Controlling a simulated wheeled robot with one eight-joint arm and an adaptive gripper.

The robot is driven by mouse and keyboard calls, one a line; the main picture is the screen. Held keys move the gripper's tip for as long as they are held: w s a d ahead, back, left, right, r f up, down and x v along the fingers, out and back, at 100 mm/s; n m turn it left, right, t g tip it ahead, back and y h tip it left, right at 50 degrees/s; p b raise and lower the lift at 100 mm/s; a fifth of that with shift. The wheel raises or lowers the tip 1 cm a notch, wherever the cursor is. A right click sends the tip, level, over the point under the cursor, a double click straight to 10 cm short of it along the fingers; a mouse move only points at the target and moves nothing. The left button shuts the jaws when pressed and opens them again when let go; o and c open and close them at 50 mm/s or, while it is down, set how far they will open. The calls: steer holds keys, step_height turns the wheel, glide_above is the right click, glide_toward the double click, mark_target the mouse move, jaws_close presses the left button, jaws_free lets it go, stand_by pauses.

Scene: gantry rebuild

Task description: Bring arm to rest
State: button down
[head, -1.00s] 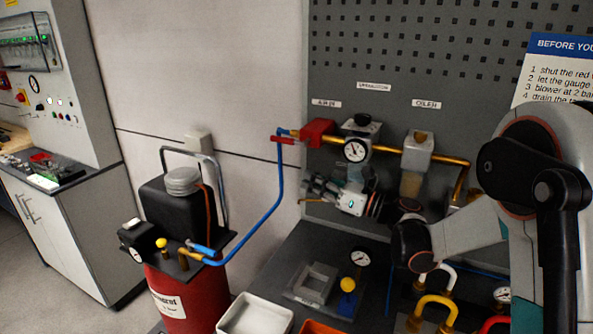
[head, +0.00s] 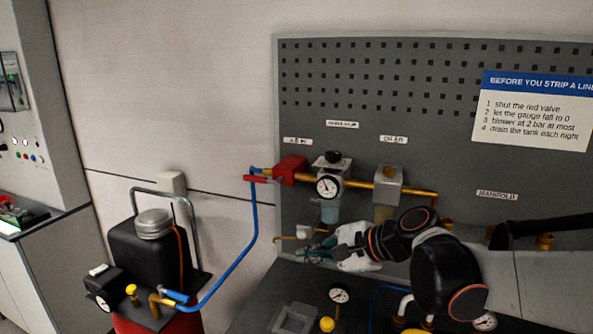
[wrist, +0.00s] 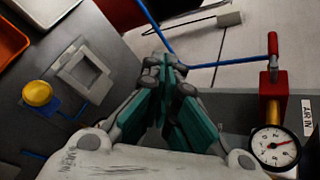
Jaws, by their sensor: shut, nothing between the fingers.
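My gripper (head: 318,252) is in front of the panel's lower left, below the regulator gauge. In the wrist view my gripper (wrist: 168,75) has its green-lined fingers together, with nothing between them. My arm reaches in from the right edge of the head view and partly hides the brass fittings on the panel. My gripper appears clear of the workbench top below it.
The red valve (head: 291,170), round gauge (head: 328,187) and oiler (head: 388,185) sit on the panel just above my gripper. A blue hose (head: 247,245) runs left to a black-topped compressor (head: 145,250). A yellow knob (wrist: 38,93) and grey block (wrist: 82,75) stand on the bench.

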steer(key=s+d+f+n+h, duration=0.2)
steer(key=s+d+n+h, duration=0.3)
steer(key=s, duration=0.5)
steer(key=s+d+f+n+h, duration=0.3)
steer(key=s+d+n+h, duration=0.1)
steer(key=s+d+n, duration=0.5)
steer(key=s+d, duration=0.1)
steer(key=d, duration=0.1)
steer(key=shift+d+t+h, duration=0.3)
steer(key=shift+d+h, duration=0.05)
steer(key=shift+h, duration=0.05)
steer(key=c, duration=2.3)
jaws_free()
steer(key=shift+f, duration=0.1)
